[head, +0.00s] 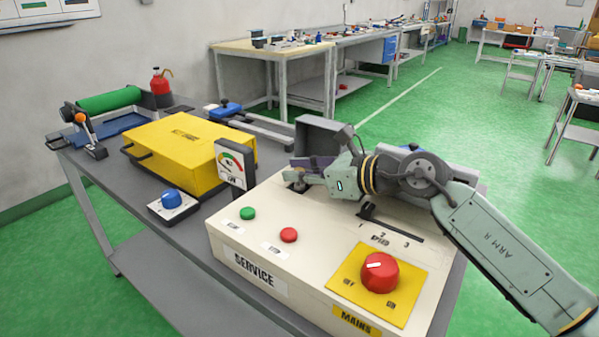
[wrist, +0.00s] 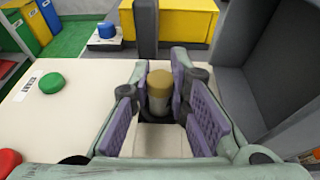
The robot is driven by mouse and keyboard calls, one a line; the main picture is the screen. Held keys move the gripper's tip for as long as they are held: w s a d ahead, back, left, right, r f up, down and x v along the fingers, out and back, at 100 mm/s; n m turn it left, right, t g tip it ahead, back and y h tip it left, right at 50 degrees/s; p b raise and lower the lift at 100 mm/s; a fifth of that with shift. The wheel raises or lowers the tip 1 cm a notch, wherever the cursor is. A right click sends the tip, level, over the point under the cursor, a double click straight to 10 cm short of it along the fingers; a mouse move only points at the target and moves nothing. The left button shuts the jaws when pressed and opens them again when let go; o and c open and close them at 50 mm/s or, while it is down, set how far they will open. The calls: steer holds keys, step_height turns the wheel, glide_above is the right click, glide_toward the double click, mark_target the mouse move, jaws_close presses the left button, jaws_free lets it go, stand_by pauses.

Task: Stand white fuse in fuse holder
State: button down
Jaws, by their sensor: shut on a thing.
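The white fuse (wrist: 158,104) stands upright between the purple pads of my gripper (wrist: 160,84) in the wrist view, its brass cap on top. My gripper is shut on it. A dark round rim, which looks like the fuse holder, shows around the lower part of the fuse. How deep the fuse sits there is hidden. In the head view my gripper (head: 304,172) is low over the far left part of the cream control box (head: 232,228), and a small dark round piece (head: 297,187) shows just under the fingers. The fuse cannot be made out there.
A grey open cover (head: 322,135) stands close behind my gripper; it fills the right of the wrist view (wrist: 275,75). A gauge (head: 235,165) rises to the left. Green (head: 248,213) and red (head: 289,235) buttons and a red knob (head: 380,272) sit nearer. A yellow case (head: 180,150) lies beyond.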

steer(key=c, duration=1.8)
jaws_free()
steer(key=shift+d, duration=0.1)
steer(key=shift+b+v, duration=0.75)
steer(key=shift+v, duration=4.7)
